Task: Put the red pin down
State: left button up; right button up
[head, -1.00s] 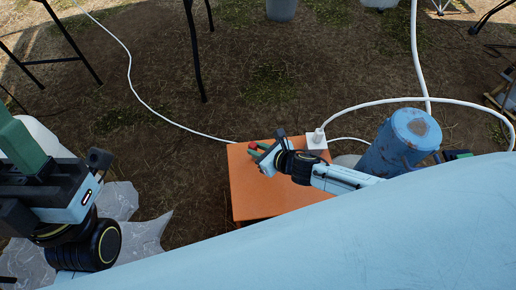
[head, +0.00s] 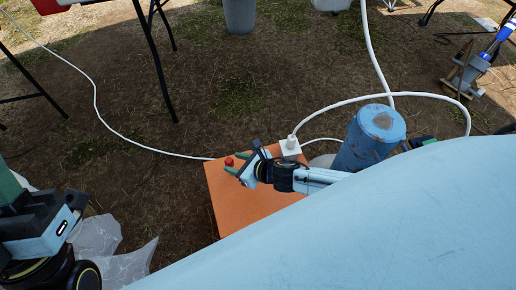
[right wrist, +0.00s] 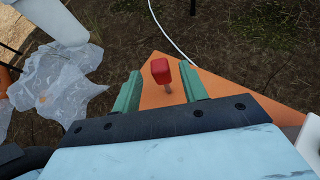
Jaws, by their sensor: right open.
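The red pin (head: 229,161) is at the far left part of the orange box top (head: 223,205). My right gripper (head: 238,169) is open around the pin, with a gap visible on both sides in the right wrist view (right wrist: 158,90). I cannot tell exactly how the shank meets the box top. My left gripper (head: 10,185) is cut off at the left edge, so its jaws cannot be judged.
A white socket block (head: 290,147) with a cable is at the box's back corner. A blue cylinder (head: 370,138) stands to the right. A crumpled clear sheet (head: 115,255) lies on the ground at left. A large pale blue surface fills the lower right.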

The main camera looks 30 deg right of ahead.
jog(key=p+v, duration=0.4)
jog(key=v, duration=0.6)
jog(key=a+r+m+t+y, duration=0.25)
jog(key=a+r+m, duration=0.25)
jog(key=r+m, duration=0.5)
jog(key=a+r+m+t+y, duration=0.1)
jog(key=a+r+m+t, duration=0.3)
jog(key=r+m, duration=0.6)
pick_arm(q)
jog(key=w+d+f+g+y, duration=0.1)
jog(key=w+f+g+y, duration=0.1)
jog(key=w+g, duration=0.3)
jog(key=shift+w+d+f+g, duration=0.35)
jog(key=shift+f+g, duration=0.1)
jog(key=shift+g, duration=0.45)
pick_arm(e)
jog(key=s+d+r+m+t+h, duration=0.1)
jog(key=d+r+m+t, duration=0.1)
jog(key=r+m, duration=0.7)
jog(key=s+d+r+m+t+h, duration=0.1)
jog(key=d+r+m+t+h, duration=0.1)
jog(key=r+m, duration=0.8)
notch_tip(320, 180, up, 4)
jog(key=shift+s+f+t, duration=0.25)
jog(key=shift+s+t, duration=0.15)
jog(key=shift+t, duration=0.35)
jog(key=shift+d, duration=0.1)
